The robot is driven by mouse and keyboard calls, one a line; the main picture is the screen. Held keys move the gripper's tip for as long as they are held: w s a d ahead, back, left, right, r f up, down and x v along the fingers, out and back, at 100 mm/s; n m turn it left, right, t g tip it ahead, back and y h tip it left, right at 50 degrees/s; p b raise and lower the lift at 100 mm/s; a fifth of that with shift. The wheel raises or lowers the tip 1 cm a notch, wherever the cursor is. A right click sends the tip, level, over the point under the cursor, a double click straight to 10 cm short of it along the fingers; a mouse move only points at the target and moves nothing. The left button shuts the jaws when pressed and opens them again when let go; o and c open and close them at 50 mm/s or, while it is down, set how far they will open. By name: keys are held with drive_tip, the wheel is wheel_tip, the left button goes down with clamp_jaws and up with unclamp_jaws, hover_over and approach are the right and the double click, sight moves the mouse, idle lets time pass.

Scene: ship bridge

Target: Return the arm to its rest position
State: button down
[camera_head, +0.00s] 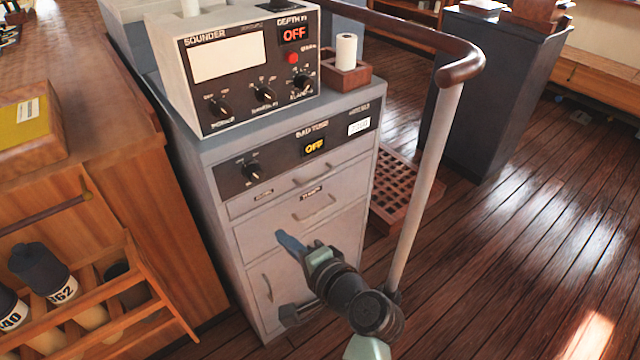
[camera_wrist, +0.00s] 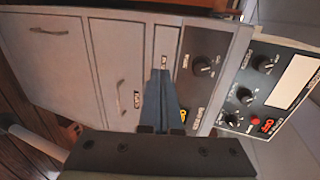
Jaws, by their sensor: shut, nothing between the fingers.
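My arm reaches in from the bottom of the head view, and my gripper (camera_head: 283,237) is in front of the grey cabinet's (camera_head: 345,225) drawer and door fronts. Its narrow blue-grey fingers are together and hold nothing. In the wrist view the shut fingers (camera_wrist: 160,80) point toward the cabinet's drawer fronts and dark panel. I cannot tell the exact gap between the fingertips and the cabinet. The drawers and doors look closed.
A sounder box (camera_head: 235,60) stands on the cabinet. A handrail post (camera_head: 425,180) with a curved wooden rail (camera_head: 462,65) rises just right of my arm. A wooden bottle rack (camera_head: 85,325) is at left. Open plank floor (camera_head: 530,230) lies to the right.

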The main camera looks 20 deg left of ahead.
drive_tip(key=w+d+r+n+t+h, duration=0.1)
drive_tip(key=w+d+r+n+t, duration=0.15)
drive_tip(key=r, duration=0.55)
drive_tip(key=w+d+r+n+t+h, duration=0.1)
drive_tip(key=w+d+r+t+h, duration=0.2)
drive_tip(key=r, duration=0.5)
drive_tip(key=d+r+n+t+h, duration=0.1)
drive_tip(key=d+r+t, duration=0.25)
drive_tip(key=r, duration=0.55)
drive_tip(key=d+r+n+t+h, duration=0.1)
drive_tip(key=d+r+t, duration=0.25)
drive_tip(key=r, duration=0.45)
drive_tip(key=s+d+r+t+h, duration=0.3)
drive_tip(key=s+d+r+t, duration=0.1)
drive_tip(key=s+r, duration=0.5)
drive_tip(key=s+d+r+t+h, duration=0.35)
drive_tip(key=s+d+r, duration=0.2)
drive_tip(key=r, duration=0.45)
wheel_tip(320, 180, up, 16)
drive_tip(key=p, duration=1.5)
drive_tip(key=shift+s+a+f, duration=0.2)
drive_tip(key=shift+s+a, duration=0.05)
drive_tip(key=shift+s, duration=0.2)
drive_tip(key=c, duration=1.5)
unclamp_jaws()
drive_tip(key=shift+n, duration=0.25)
drive_tip(key=shift+c, duration=0.2)
